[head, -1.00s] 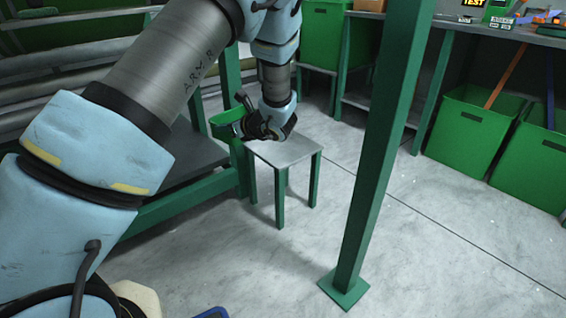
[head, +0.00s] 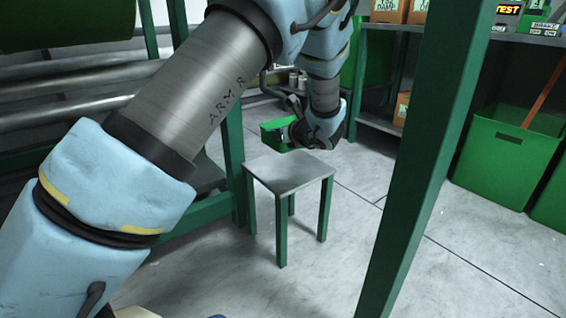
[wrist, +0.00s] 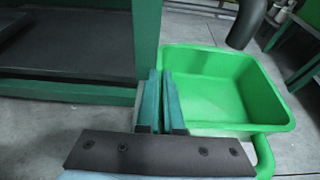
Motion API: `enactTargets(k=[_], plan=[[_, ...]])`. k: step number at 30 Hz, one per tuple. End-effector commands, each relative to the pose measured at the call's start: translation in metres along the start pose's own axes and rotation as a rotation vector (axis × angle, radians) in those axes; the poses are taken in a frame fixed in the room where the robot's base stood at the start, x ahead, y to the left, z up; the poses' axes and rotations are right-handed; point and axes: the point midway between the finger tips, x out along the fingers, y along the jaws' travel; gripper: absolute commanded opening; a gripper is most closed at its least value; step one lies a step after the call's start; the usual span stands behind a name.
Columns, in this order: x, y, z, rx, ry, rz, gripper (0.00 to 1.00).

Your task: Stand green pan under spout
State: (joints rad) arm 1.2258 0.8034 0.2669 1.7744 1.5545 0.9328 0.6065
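The green pan (head: 272,133) is an open, empty rectangular tray, held in the air behind the grey-topped stool (head: 290,170) in the head view. It fills the right of the wrist view (wrist: 215,90). My gripper (head: 291,134) is at the pan's side; in the wrist view its two teal fingers (wrist: 163,85) are close together at the pan's left wall and appear shut on it. A dark pipe end, likely the spout (wrist: 246,22), comes down near the pan's far right corner. Its height above the pan is hard to tell.
A green post (head: 425,160) stands to the right of the stool. Green bins (head: 508,150) are at the right, below a shelf. A green-framed rack with horizontal rollers (head: 70,115) is at the left. The stool top and the floor around it are clear.

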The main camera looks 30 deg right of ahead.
Motion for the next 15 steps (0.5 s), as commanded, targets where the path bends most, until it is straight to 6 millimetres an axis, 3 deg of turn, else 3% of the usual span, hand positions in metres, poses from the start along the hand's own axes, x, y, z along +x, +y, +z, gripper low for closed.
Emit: enactTargets(k=[3, 11, 15], plan=[[0.009, 0.001, -0.024, 0.001, 0.000, 0.002, 0.00], [0.019, 0.001, -0.049, -0.001, -0.001, 0.002, 0.00], [0.027, 0.001, -0.073, 0.000, -0.001, 0.002, 0.00]])
